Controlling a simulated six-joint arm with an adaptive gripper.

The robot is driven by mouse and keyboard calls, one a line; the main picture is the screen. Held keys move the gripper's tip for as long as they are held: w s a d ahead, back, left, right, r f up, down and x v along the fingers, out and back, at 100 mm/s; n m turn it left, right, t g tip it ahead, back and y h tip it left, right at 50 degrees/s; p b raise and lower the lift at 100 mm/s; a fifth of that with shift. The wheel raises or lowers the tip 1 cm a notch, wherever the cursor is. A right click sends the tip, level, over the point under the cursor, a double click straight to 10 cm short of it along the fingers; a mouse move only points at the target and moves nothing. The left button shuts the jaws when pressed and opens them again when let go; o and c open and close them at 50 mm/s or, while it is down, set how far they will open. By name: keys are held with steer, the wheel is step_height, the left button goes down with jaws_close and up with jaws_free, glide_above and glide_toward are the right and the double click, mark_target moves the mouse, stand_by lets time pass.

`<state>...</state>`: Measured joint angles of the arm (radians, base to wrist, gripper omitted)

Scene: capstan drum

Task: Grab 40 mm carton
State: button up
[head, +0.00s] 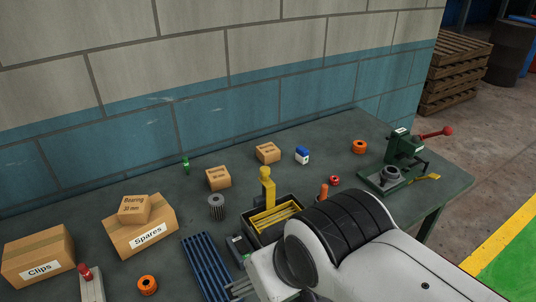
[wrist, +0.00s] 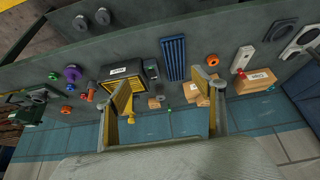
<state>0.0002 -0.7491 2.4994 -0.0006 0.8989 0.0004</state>
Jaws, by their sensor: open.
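Two small brown cartons stand on the bench in the head view: one left of centre (head: 218,178) and one farther back and right (head: 268,153). Their size print is too small to read. A third small carton (head: 134,209), marked Bearing 30 mm, sits on the Spares box (head: 140,235). My gripper (wrist: 165,82) is open in the wrist view, its two yellow-padded fingers wide apart with nothing held. A small carton (wrist: 155,102) shows between the fingers, lower down and apart from them. In the head view my arm hides most of the gripper.
A Clips box (head: 38,255) stands at the left. A grey ribbed cylinder (head: 216,206), blue slatted rack (head: 205,266) and black-and-yellow bin (head: 250,232) crowd the middle. A green press (head: 404,150) stands at the right.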

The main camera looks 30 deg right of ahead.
steer(key=w+d+r+m+t+h, duration=0.1)
steer(key=w+d, duration=0.5)
steer(key=w, duration=0.5)
steer(key=w+d+r+t+h, duration=0.1)
steer(key=w+d+t+h, duration=0.1)
steer(key=w+d, duration=0.7)
steer(key=w+d+r+m+t+h, duration=0.1)
steer(key=w+d, duration=0.3)
steer(key=w, duration=0.9)
steer(key=w+d+f+n+t+y, duration=0.2)
steer(key=w+d+f+t, duration=0.1)
steer(key=w+d+f, duration=1)
steer(key=y, duration=0.2)
glide_toward(271, 151)
steer(key=w, duration=0.3)
steer(key=shift+a+f+t, duration=0.15)
steer(key=shift+f+t, duration=0.2)
steer(key=shift+t, duration=0.05)
steer(key=shift+f, duration=0.65)
steer(key=shift+w, duration=0.1)
steer(key=shift+x, duration=1.2)
